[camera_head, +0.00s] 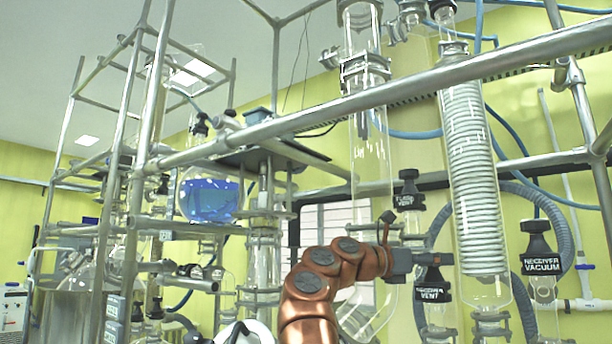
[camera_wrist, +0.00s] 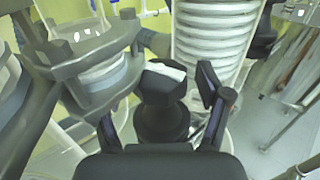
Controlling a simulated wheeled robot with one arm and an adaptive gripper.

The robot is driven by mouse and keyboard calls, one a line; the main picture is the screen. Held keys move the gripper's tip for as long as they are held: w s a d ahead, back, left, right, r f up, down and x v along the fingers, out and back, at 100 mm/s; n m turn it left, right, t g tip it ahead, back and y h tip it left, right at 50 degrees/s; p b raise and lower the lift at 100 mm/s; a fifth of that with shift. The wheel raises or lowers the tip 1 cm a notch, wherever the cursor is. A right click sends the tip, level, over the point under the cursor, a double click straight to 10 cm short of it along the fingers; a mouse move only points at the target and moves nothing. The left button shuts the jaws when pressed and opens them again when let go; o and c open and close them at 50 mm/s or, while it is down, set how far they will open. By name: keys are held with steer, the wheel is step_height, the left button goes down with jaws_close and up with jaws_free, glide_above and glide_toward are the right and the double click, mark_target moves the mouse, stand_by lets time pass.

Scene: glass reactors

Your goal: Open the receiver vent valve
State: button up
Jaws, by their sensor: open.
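The receiver vent valve (camera_head: 434,290) has a black knob with a white "VENT" label. It stands upright at the lower right in the head view, left of the coiled condenser's lower end. My gripper (camera_head: 428,259) is at the top of this knob, reached by my copper-coloured arm. In the wrist view, a black knob (camera_wrist: 161,118) with a pale label edge on top stands between the two open fingers of my gripper (camera_wrist: 160,102). Gaps show on both sides, so the fingers appear apart from it. The knob's lower part is partly hidden by the gripper body.
The coiled condenser (camera_head: 476,170) rises close by on the right. The receiver vacuum valve (camera_head: 541,262) stands farther right, and another labelled black valve (camera_head: 408,192) is above. A metal clamp flange (camera_wrist: 85,65) crowds the left finger in the wrist view. A metal rail (camera_head: 400,95) crosses above.

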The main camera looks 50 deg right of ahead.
steer(key=shift+g+p, duration=0.3)
steer(key=shift+p, duration=0.05)
steer(key=shift+b+v, duration=0.35)
steer(key=shift+v, duration=0.9)
steer(key=w+a+r+n+t+h+p, duration=0.1)
steer(key=w+a+r+n+t+h, duration=1)
steer(key=w+a+r+n, duration=0.5)
steer(key=shift+w+a+r+n+t, duration=0.3)
steer(key=shift+w+r+n+t, duration=0.35)
steer(key=shift+w+r, duration=0.8)
steer(key=shift+w+f, duration=0.15)
steer(key=shift+f, duration=0.05)
